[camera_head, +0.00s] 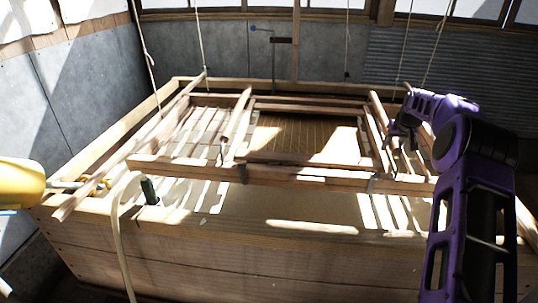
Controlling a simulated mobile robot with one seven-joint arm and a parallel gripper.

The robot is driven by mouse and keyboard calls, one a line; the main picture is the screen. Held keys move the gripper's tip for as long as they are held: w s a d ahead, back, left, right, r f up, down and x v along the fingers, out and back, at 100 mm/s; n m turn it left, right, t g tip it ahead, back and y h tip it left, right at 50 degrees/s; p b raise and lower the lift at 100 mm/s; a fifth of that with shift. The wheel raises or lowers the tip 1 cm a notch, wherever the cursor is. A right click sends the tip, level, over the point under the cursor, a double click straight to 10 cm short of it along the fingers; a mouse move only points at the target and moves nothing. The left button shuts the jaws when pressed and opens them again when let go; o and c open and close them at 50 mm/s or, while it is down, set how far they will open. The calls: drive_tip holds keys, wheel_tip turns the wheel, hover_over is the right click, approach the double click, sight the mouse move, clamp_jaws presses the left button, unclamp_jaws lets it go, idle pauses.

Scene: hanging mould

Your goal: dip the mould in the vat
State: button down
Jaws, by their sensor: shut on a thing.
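The mould (285,140) is a wooden frame with a fine brownish slatted screen, lying roughly level at the vat's opening. The vat (220,262) is a large wooden box with pale liquid inside. The front bar across the vat partly hides the mould's near side. My gripper (393,138) is at the mould's right side, shut on its right-hand rail; the fingertips are small and partly in shadow. I cannot tell whether the screen touches the liquid.
Ropes (201,45) hang from above on both sides. Long wooden poles lie across the vat. A pale hose (118,215) bends over the front left edge, near a yellow object (20,183). Grey walls stand close behind and to the left.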

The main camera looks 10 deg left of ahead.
sight(387, 160)
wheel_tip(387, 160, down, 6)
drive_tip(key=b, duration=0.4)
drive_tip(key=shift+s, duration=0.1)
wheel_tip(387, 160, down, 11)
drive_tip(key=t, duration=0.1)
drive_tip(key=shift+r+b, duration=0.15)
drive_tip(key=shift+b, duration=0.3)
